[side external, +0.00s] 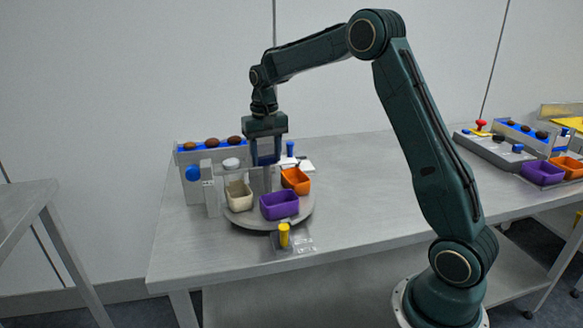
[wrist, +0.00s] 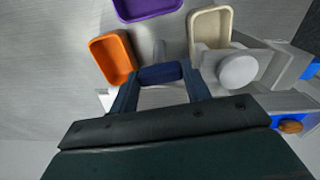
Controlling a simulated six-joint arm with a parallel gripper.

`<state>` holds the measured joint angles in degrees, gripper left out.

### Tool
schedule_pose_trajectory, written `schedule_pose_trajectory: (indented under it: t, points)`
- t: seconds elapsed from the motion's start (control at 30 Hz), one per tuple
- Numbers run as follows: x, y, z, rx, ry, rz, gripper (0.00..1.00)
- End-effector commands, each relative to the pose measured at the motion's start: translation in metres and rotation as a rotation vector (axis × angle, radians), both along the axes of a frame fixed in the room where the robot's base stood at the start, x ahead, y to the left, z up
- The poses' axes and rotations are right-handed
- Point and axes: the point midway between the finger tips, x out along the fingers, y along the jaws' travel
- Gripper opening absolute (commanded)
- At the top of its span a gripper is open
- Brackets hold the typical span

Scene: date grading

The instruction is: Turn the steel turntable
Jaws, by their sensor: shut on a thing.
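The steel turntable (side external: 303,215) is a round grey disc on the table. It carries a cream bin (side external: 239,196), a purple bin (side external: 279,205) and an orange bin (side external: 296,180). A grey post (side external: 261,181) rises near its middle. My gripper (side external: 266,160) points down over the post, shut on a blue block. The wrist view shows this blue block (wrist: 161,73) between my fingers, with the orange bin (wrist: 113,58) to the left, the cream bin (wrist: 210,28) to the right and the purple bin (wrist: 148,8) at the top edge. How the block joins the post is unclear.
A grey rack with a blue channel holds several dark dates (side external: 212,143) behind the turntable. A grey stand with a white round cap (side external: 231,163) is close beside the cream bin. A yellow peg (side external: 284,235) stands at the front rim.

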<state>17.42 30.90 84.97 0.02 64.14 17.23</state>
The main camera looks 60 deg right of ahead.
Motion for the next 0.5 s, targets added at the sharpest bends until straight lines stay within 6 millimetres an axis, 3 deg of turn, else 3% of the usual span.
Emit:
schedule_pose_trajectory:
  t: [0.5]
  points:
    - [0.0001,-0.0001,0.0009,0.000,-0.001,0.258,0.06]
